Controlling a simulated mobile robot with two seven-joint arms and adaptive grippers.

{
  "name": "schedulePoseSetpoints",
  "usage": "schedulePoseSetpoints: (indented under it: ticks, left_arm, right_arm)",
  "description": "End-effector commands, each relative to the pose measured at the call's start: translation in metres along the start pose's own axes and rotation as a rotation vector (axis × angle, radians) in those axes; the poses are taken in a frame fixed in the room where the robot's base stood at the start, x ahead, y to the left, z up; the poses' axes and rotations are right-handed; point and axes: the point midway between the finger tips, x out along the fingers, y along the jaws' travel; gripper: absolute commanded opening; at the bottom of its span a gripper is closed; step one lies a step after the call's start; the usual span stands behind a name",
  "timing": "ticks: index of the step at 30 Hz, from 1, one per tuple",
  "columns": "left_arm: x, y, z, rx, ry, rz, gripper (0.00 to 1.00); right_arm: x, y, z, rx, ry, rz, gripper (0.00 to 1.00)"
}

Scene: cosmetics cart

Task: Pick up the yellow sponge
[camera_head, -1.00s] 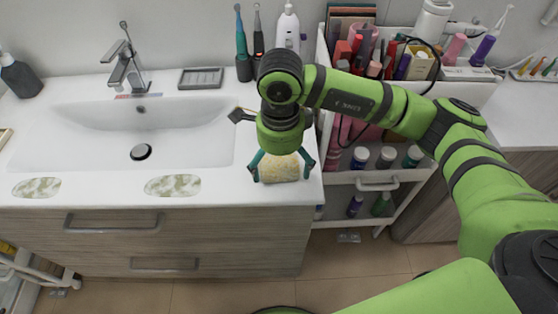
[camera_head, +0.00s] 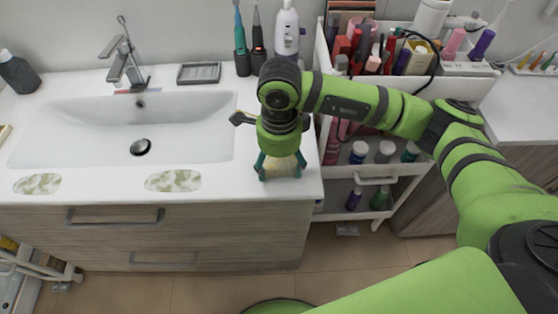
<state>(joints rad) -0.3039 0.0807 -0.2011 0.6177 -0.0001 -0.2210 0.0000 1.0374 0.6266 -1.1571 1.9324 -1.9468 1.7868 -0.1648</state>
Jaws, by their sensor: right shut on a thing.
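The yellow sponge (camera_head: 280,166) is at the front right of the white sink counter, in the head view. My right gripper (camera_head: 281,171) points down over it, with its teal fingers closed against the sponge's left and right sides. The gripper body hides the sponge's upper part. I cannot tell whether the sponge touches the counter or is slightly above it. My left gripper is not in view.
The sink basin (camera_head: 75,147) is left of the gripper. Two mottled soap-like pieces (camera_head: 173,181) lie along the counter's front edge. Electric toothbrushes (camera_head: 241,45) stand at the back. A cart (camera_head: 347,176) full of cosmetics stands close on the right.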

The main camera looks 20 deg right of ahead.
Motion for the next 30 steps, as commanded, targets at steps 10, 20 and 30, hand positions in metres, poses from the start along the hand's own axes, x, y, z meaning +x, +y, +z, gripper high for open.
schedulePoseSetpoints:
  ticks: [10, 20, 30]
  left_arm:
    - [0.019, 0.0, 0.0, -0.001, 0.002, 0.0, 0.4]
    - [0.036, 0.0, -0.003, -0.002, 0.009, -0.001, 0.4]
    - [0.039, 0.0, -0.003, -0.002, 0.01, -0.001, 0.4]
  right_arm:
    - [-0.039, -0.001, 0.001, -0.002, -0.004, -0.007, 0.43]
    - [-0.082, 0.068, -0.031, -0.005, 0.0, -0.008, 0.43]
    - [-0.108, 0.104, -0.047, 0.0, -0.001, -0.003, 0.43]
